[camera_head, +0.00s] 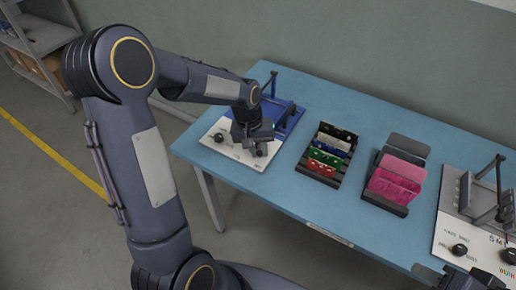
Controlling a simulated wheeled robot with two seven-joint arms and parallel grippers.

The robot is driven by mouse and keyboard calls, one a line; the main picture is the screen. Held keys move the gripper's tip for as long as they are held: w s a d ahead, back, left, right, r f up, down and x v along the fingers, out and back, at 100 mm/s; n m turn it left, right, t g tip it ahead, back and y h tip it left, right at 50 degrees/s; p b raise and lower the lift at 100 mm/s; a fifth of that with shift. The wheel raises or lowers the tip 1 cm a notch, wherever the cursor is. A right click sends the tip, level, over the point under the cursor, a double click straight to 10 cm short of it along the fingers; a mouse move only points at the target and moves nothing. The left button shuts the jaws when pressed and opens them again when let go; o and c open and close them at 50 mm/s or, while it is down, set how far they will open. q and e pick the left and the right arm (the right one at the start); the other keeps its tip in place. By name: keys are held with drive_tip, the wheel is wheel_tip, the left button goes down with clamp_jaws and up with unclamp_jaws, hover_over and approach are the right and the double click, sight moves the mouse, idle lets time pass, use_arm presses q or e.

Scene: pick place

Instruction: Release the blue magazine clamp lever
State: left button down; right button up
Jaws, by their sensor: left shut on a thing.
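The blue magazine fixture (290,118) sits on a white panel (226,150) at the table's left part, with a dark upright arm (272,82) behind it. My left gripper (252,142) points down over the white panel, just left of the blue fixture. It is shut on what appears to be the clamp lever, which is mostly hidden by the gripper. A black knob (219,137) shows to its left on the panel. A grey part at the bottom right edge looks like my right gripper (468,279); its fingers cannot be made out.
A black rack (316,170) with green, red, blue and white pieces stands right of the panel. Beside it is a dark holder (381,199) with pink pieces. A second white panel (447,240) with a grey fixture stands at the right. The blue table (370,120) is clear behind them.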

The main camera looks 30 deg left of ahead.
use_arm(q)
drive_tip(key=c, duration=1.3)
unclamp_jaws()
wheel_tip(320, 180, up, 8)
drive_tip(key=a, duration=0.1)
drive_tip(key=shift+s+a+p, duration=0.15)
drive_tip(key=shift+s+p, duration=0.05)
drive_tip(key=shift+p, duration=0.1)
drive_tip(key=shift+f, duration=0.15)
drive_tip(key=s+d+r+t+p, duration=0.1)
drive_tip(key=s+r, duration=0.2)
drive_tip(key=s, duration=0.4)
drive_tip(key=s+d+r+m+t+h+p, duration=0.1)
drive_tip(key=s+r+t+p, duration=0.1)
drive_tip(key=s, duration=0.5)
drive_tip(key=s+d+r+m+t+p, duration=0.1)
drive_tip(key=s+d+r, duration=0.1)
drive_tip(key=s+r, duration=0.2)
drive_tip(key=s, duration=0.3)
drive_tip(key=shift+r+t+h, duration=0.35)
drive_tip(key=shift+t+h, duration=0.05)
